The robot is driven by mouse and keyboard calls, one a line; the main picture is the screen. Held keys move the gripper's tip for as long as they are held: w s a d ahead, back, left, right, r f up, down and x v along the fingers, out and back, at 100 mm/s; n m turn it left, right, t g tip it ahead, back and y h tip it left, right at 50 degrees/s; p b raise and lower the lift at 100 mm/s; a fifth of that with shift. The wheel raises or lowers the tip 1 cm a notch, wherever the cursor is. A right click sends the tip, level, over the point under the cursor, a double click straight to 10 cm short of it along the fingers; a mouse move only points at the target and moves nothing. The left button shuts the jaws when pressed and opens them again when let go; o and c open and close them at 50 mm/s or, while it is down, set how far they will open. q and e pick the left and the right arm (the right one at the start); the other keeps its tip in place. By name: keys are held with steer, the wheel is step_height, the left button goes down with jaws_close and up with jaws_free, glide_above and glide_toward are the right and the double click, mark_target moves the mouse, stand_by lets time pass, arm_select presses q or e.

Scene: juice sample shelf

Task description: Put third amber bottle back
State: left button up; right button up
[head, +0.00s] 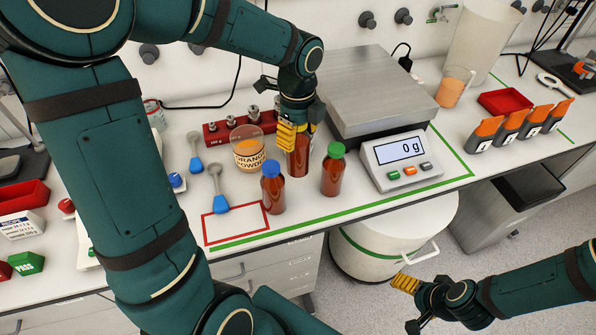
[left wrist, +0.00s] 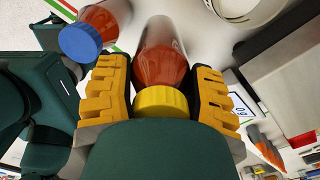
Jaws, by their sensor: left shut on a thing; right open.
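My left gripper (head: 291,136) points down and is shut on an amber bottle (head: 298,163). Its yellow cap (left wrist: 161,102) shows between the two fingers in the left wrist view. I cannot tell whether this bottle touches the counter. A blue-capped amber bottle (head: 272,193) stands to its front left, and it also shows in the left wrist view (left wrist: 92,33). A green-capped amber bottle (head: 332,175) stands to its right. My right gripper (head: 408,305) is open and empty, in front of the counter.
A scale reading 0 g (head: 397,160) stands at the right, its steel platform (head: 370,85) behind. A beaker of orange powder (head: 248,160) and blue scoops (head: 217,190) are at the left, near a red-outlined rectangle (head: 236,222). A red weight rack (head: 215,133) is behind.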

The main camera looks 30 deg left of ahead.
mark_target(298, 157)
arm_select(q)
step_height(298, 157, down, 3)
steer(key=shift+s+d+r, duration=0.1)
steer(key=shift+f+b, duration=0.6)
steer(key=shift+f, duration=1.65)
steer(key=o, duration=0.9)
steer(key=shift+f, duration=0.1)
steer(key=shift+o, duration=0.2)
step_height(298, 157, up, 12)
steer(key=shift+r+p, duration=0.2)
steer(key=shift+p, duration=0.9)
